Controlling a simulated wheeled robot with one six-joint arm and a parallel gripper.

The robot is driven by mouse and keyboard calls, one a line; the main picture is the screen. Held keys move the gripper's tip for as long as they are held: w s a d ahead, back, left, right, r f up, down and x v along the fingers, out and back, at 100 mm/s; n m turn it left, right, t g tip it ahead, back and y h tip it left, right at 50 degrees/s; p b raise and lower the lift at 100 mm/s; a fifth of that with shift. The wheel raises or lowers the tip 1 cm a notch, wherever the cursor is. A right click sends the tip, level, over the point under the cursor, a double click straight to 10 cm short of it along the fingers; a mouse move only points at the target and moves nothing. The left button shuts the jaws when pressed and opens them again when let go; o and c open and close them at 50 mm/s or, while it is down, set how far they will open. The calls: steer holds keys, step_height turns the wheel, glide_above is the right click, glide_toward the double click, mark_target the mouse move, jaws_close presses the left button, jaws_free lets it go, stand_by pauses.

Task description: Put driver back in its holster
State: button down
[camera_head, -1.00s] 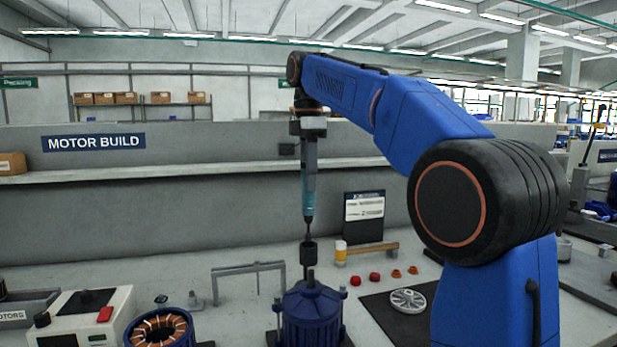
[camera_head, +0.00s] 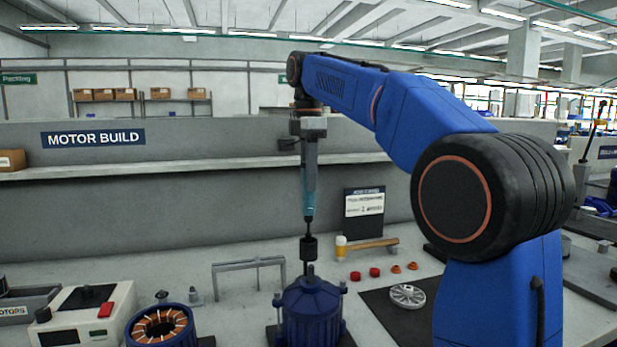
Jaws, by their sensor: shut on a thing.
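My gripper (camera_head: 312,126) is shut on the upper part of the driver (camera_head: 309,185), in the upper middle of the view. The driver is a slim grey and teal tool, held upright with its dark tip pointing down. A small black cylinder (camera_head: 308,248) stands right at the tip, on a thin dark rod. It looks like the holster cup, but I cannot tell for sure. I also cannot tell whether the tip is inside it, touching it or in front of it. The blue motor housing (camera_head: 311,315) is below, in front of the rod's lower end.
A grey metal frame (camera_head: 249,264) stands left of the rod. A hammer (camera_head: 365,245), red and orange small parts (camera_head: 375,272) and a dark sign board (camera_head: 364,212) are to the right. A copper-wound stator (camera_head: 160,328) and a control box (camera_head: 85,315) are at front left.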

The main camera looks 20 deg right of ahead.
mark_target(308, 221)
steer(key=shift+f, duration=5.95)
steer(key=c, duration=1.1)
jaws_free()
steer(key=shift+r, duration=3)
